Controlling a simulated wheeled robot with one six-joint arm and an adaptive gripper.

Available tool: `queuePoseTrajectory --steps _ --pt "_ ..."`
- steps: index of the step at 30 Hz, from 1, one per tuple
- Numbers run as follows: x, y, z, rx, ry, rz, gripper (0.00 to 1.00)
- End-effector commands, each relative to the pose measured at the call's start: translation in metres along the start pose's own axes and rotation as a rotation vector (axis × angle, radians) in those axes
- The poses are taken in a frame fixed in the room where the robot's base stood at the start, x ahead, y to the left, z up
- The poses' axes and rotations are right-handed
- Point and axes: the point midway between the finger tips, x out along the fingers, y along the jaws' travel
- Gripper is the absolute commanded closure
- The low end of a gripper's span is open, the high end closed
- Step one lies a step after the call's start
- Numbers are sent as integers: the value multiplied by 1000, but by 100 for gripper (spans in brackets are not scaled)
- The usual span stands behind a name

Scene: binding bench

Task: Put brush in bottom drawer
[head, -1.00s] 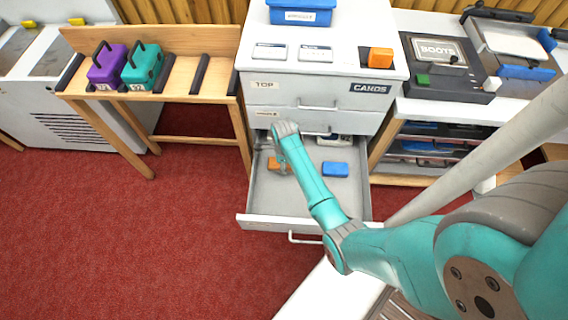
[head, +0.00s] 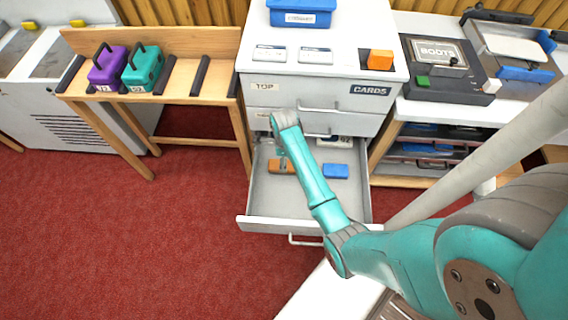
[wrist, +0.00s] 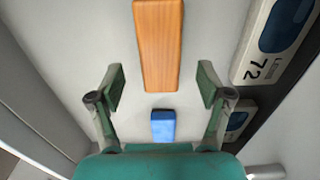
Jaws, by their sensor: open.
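The brush (head: 282,166), a long orange-brown wooden piece with no bristles visible, lies in the open bottom drawer (head: 305,205), at its left. In the wrist view the brush (wrist: 158,45) is ahead of the fingertips, apart from both fingers. My gripper (wrist: 162,84) is open and empty above the drawer floor. In the head view my forearm and wrist hide part of the drawer and most of the gripper.
A blue block (head: 336,170) lies right of the brush. A white labelled item (head: 334,141) sits at the drawer's back. The cabinet (head: 315,95) stands above, its upper drawers shut. Red carpet (head: 150,230) is clear at left.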

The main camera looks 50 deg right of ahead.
Motion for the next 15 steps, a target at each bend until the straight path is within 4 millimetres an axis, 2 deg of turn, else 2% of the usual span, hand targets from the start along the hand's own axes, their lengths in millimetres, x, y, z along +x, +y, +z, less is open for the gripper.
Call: queuePoseTrajectory --steps 3,7,15 --pt "-24 -1 0 0 -2 -3 22" --pt "-44 -1 0 0 -1 -3 22" --pt "-62 0 0 0 0 1 22"
